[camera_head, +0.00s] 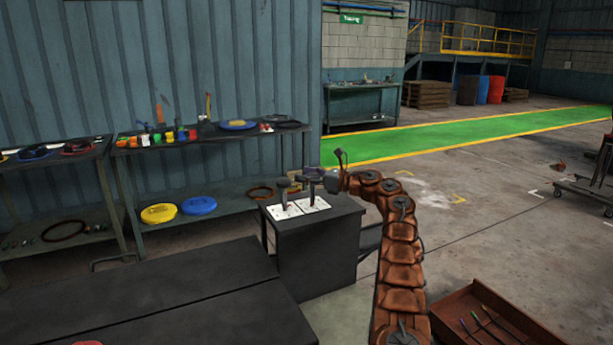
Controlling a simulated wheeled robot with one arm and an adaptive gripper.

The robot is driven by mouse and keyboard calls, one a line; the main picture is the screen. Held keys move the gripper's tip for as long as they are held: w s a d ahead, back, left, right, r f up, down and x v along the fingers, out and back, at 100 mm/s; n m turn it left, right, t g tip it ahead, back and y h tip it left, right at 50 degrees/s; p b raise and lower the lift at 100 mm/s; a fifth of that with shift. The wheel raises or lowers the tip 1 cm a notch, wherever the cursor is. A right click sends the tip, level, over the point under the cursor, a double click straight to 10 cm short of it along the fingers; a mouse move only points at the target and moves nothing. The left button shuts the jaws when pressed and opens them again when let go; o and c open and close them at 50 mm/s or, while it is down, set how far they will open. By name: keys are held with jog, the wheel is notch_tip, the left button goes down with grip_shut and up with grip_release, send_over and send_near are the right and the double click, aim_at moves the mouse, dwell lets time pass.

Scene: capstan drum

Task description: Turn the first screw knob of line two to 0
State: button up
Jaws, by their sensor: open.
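A dark box-shaped stand (312,250) in the middle carries two white plates with small red marks. The left plate (285,211) has a dark upright screw knob (283,190) with a wider top. The right plate (314,205) has a dark shape rising over it, partly mixed up with my gripper, so its knob is hard to make out. Which knob belongs to line two, and any reading, is too small to tell. My gripper (314,176), at the end of my copper-coloured arm, is open above the right plate. I cannot tell whether it touches anything.
A black bench top (170,305) lies front left. A shelf (215,139) behind holds coloured blocks and discs, with a yellow disc (159,213) and blue disc (199,205) below. A brown tray (478,315) with thin rods lies front right. The floor beyond is mostly clear.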

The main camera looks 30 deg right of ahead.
jog(key=v, duration=1.2)
jog(key=shift+r, duration=0.1)
